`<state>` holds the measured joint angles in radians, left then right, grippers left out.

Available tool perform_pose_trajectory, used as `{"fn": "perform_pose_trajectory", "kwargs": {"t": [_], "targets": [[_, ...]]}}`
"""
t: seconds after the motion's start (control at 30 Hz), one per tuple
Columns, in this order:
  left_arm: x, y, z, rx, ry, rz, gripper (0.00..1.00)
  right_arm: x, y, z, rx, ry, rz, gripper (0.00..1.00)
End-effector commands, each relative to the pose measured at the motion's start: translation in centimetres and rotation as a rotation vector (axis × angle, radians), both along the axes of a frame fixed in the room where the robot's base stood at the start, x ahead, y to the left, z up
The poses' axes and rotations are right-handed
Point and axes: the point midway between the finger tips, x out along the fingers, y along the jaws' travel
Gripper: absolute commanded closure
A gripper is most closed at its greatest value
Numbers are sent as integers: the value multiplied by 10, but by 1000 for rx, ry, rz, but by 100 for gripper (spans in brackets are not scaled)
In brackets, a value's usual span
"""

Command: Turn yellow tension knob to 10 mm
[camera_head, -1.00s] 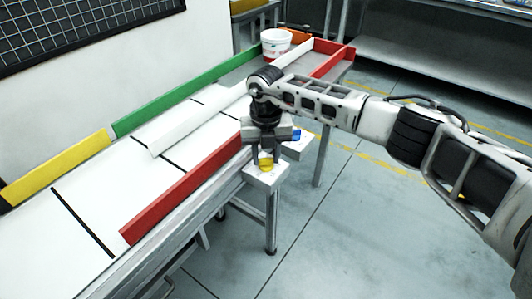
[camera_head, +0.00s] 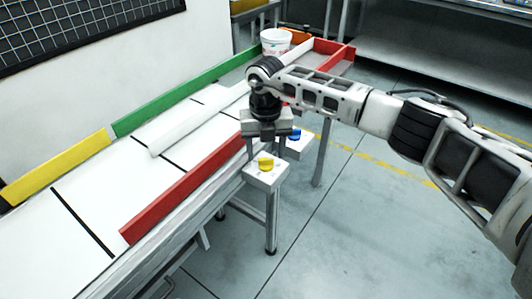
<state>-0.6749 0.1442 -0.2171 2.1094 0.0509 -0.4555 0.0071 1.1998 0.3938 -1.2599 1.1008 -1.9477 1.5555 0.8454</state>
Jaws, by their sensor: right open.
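The yellow tension knob (camera_head: 265,164) sits on top of a small white box (camera_head: 262,179) beside the conveyor's near side. My right gripper (camera_head: 266,150) points down above and slightly behind the knob. Its fingers are apart, and nothing shows between them. The knob's front and top show clearly; any scale or pointer on it is too small to read. A blue knob (camera_head: 294,134) sits on another white box (camera_head: 299,146) just behind and to the right. My left gripper is not in view.
The white conveyor (camera_head: 110,201) has a red rail (camera_head: 185,189), a green rail (camera_head: 180,93) and a yellow rail (camera_head: 58,168). A white bucket (camera_head: 275,43) stands at its far end. Open grey floor (camera_head: 350,240) lies to the right.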

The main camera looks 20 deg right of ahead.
Motion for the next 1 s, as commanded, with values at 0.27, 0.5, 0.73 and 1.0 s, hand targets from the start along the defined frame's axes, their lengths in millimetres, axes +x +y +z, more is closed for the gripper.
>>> {"fn": "perform_pose_trajectory", "kwargs": {"t": [0.27, 0.5, 0.73, 1.0], "targets": [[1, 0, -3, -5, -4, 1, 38, 1, 0, 67, 1, -6, -1, 44], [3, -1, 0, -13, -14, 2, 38, 0, 0, 117, 0, -4, -1, 44], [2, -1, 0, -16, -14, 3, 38, 0, 0, 140, 2, -2, -2, 44], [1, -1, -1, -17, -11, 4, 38, 0, 0, 143, 1, 0, -1, 44]]}}
